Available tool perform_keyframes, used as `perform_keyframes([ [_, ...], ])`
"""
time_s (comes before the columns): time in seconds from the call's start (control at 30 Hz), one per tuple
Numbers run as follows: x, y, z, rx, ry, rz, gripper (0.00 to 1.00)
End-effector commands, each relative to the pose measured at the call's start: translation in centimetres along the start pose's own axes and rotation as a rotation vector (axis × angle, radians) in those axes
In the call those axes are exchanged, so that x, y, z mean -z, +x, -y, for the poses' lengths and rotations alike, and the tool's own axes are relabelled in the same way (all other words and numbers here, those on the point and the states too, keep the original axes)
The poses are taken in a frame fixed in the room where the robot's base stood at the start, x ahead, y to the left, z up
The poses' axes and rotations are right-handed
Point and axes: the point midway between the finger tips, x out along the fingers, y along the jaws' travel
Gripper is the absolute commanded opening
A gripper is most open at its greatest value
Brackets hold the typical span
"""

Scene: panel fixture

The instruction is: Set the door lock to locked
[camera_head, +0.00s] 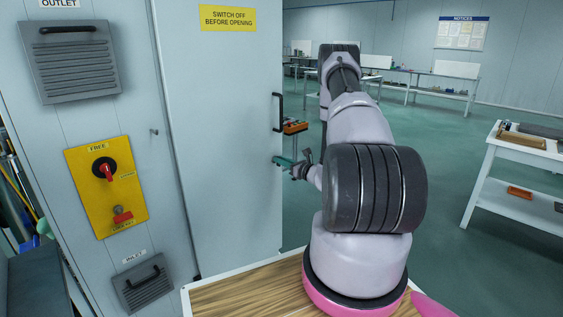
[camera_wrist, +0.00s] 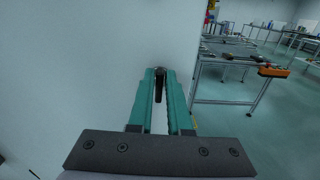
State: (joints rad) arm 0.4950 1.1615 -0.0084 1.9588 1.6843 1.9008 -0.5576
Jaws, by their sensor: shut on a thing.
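The grey cabinet door (camera_head: 220,110) stands upright, with a black handle (camera_head: 279,112) near its right edge. My gripper (camera_head: 280,162) is at the door face below that handle, its green fingers pointing at the door. In the wrist view a small dark lever (camera_wrist: 160,74) on the door stands between the two fingertips, and my gripper is shut on it. It looks roughly upright in that view. My fingers hide part of it, and any lock markings cannot be read. In the head view the gripper hides the lever.
Left of the door, a yellow panel (camera_head: 121,208) carries a red rotary switch (camera_head: 106,171) marked FREE and a red part (camera_head: 122,216) below. A wooden-topped surface (camera_head: 240,295) is in front. Right of the door are open floor and a white workbench (camera_head: 490,165).

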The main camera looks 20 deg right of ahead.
Motion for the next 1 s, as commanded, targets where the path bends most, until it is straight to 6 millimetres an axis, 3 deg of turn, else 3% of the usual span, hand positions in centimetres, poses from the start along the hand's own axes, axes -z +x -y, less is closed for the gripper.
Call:
perform_keyframes([
  [0.57,0.14,-0.11,0.16,0.001,0.093,-0.003,0.0],
  [1.0,0.3,-0.15,0.48,0.002,0.406,-0.004,0.0],
])
